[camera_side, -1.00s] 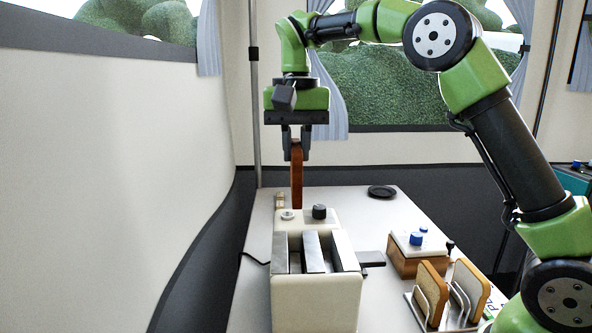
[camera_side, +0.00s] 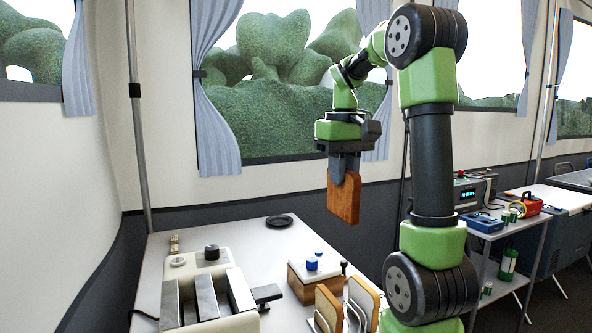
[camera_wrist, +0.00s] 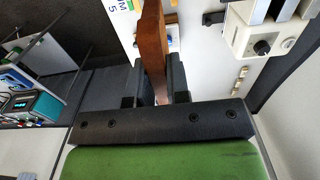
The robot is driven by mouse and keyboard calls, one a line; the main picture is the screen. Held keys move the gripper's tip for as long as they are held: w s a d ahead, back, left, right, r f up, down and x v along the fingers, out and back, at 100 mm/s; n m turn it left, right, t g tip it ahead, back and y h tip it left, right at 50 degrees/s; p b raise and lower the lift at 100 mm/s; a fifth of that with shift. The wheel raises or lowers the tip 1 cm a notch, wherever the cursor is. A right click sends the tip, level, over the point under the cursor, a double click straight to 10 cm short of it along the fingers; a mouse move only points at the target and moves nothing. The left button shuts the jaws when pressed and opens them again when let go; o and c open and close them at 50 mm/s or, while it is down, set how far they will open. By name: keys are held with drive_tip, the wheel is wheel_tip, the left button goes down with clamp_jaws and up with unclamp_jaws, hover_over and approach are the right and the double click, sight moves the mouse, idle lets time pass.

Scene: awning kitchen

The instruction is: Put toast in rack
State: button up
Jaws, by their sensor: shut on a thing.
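My gripper (camera_side: 345,172) is shut on a brown slice of toast (camera_side: 343,200), which hangs upright below the fingers, well above the table. In the wrist view the toast (camera_wrist: 152,42) is seen edge-on between the two dark fingers (camera_wrist: 160,85). The metal rack (camera_side: 352,318) stands at the table's front, below the held toast in the side view. It holds two lighter slices, a left one (camera_side: 327,310) and a right one (camera_side: 364,302), with wire dividers between them. The white toaster (camera_side: 215,275) is to the left, and its lower part is cut off.
A wooden box with a white top and blue knobs (camera_side: 313,267) stands behind the rack. A dark plate (camera_side: 280,221) lies at the table's back. The toaster's dark lever (camera_side: 266,293) sticks out right. A side table with devices (camera_side: 480,212) is at right.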

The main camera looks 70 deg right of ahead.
drive_tip(key=shift+s+f, duration=0.3)
drive_tip(key=shift+f, duration=3.8)
drive_tip(key=shift+s+f, duration=0.3)
drive_tip(key=shift+f, duration=3.75)
drive_tip(key=shift+s+f, duration=0.3)
drive_tip(key=shift+f, duration=3.8)
drive_tip(key=o, duration=1)
drive_tip(key=shift+o, duration=0.2)
drive_tip(key=shift+d+r, duration=0.1)
wheel_tip(320, 180, up, 7)
